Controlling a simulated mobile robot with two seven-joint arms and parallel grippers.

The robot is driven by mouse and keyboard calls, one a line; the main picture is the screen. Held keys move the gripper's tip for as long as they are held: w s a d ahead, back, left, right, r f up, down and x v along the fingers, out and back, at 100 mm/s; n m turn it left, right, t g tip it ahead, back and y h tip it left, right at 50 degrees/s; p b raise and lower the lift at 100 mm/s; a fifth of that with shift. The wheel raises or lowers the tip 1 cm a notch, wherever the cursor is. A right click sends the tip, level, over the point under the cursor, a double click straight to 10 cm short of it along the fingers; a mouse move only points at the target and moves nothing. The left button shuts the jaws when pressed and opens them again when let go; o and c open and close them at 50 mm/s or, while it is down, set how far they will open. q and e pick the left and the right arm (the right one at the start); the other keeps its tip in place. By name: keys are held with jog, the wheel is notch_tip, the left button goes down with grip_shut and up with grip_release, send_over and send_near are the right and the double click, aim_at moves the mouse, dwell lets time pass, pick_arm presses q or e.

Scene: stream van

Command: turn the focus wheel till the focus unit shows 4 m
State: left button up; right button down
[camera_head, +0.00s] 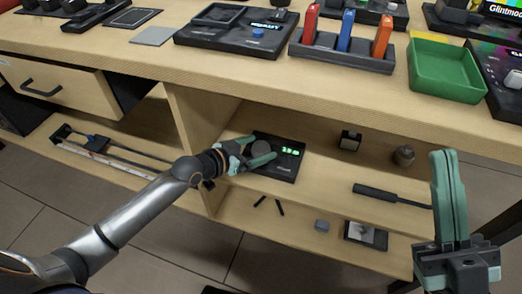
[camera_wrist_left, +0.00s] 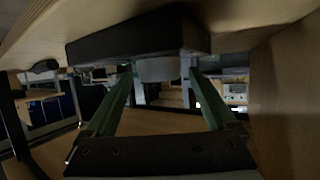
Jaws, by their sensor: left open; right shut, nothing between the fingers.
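The focus unit (camera_head: 290,167) is a black box with a lit green display (camera_head: 290,151), on the upper shelf under the worktop. The display's digits are too small to read surely. The grey round focus wheel (camera_head: 261,149) sits on its left part. My left gripper (camera_head: 257,154) is at the wheel and open, with its fingers on either side. In the left wrist view the wheel (camera_wrist_left: 155,70) shows between the fingertips, below the dark unit (camera_wrist_left: 130,38); I cannot tell whether they touch it. My right gripper (camera_head: 447,157) is shut and empty, raised at the right.
A wooden divider (camera_head: 195,140) stands left of the focus unit. A small black cube (camera_head: 349,140), a brown round object (camera_head: 404,156) and a dark handled tool (camera_head: 385,194) lie right of it. The worktop (camera_head: 300,85) overhangs the shelf and holds a green tray (camera_head: 445,72).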

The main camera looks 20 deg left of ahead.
pick_arm(q)
jog(key=shift+x, duration=0.8)
jog(key=shift+c, duration=0.2)
jog(key=c, duration=1.3)
jog(key=shift+w+f+m+h+b, duration=0.1)
jog(key=shift+m+h+b, duration=0.3)
jog(key=shift+b, duration=0.7)
jog(key=shift+m+g+h+b, duration=0.3)
jog(key=shift+g+h+b, duration=0.1)
jog(key=shift+b, duration=0.15)
jog(key=o, duration=1.3)
jog(key=shift+o, duration=0.2)
